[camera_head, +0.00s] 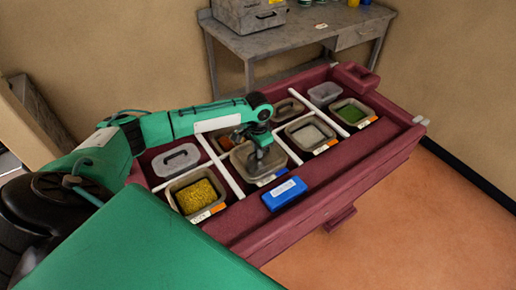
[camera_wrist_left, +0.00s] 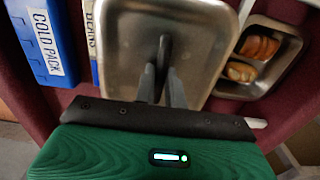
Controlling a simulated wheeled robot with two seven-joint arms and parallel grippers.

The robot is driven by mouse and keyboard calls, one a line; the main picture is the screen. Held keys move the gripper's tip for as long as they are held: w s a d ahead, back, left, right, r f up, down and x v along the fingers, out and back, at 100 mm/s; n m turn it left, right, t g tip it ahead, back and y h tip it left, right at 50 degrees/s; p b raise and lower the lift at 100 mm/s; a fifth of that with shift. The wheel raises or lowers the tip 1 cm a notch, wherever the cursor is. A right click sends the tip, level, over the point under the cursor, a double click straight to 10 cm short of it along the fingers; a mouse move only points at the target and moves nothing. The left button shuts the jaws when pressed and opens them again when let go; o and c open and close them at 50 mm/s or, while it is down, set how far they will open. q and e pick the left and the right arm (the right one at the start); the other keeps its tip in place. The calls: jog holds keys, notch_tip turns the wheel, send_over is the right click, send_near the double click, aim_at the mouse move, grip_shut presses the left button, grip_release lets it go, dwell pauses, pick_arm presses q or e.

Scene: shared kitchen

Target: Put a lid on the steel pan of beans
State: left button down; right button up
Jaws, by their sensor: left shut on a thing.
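My left gripper (camera_head: 262,154) is over the middle front compartment of the maroon cart. In the left wrist view its fingers (camera_wrist_left: 164,85) are shut on the dark upright handle (camera_wrist_left: 165,50) of a grey steel lid (camera_wrist_left: 125,40). The lid (camera_head: 241,157) covers the pan beneath it, and the contents are hidden. A label reading BEANS (camera_wrist_left: 90,40) stands beside it. I cannot tell whether the lid rests fully on the rim. My right gripper is not in view.
A blue cold pack (camera_head: 284,193) lies on the front ledge. A pan of yellow food (camera_head: 195,195) is left, a pale-filled pan (camera_head: 310,132) and a green-filled pan (camera_head: 352,113) right. A clear lid (camera_head: 175,160) lies behind left. White dividers separate compartments.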

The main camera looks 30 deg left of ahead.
pick_arm(q)
jog(key=shift+f, duration=0.6)
jog(key=c, duration=1.5)
grip_release()
jog(key=shift+r, duration=0.6)
notch_tip(320, 180, up, 12)
jog(key=b, duration=0.3)
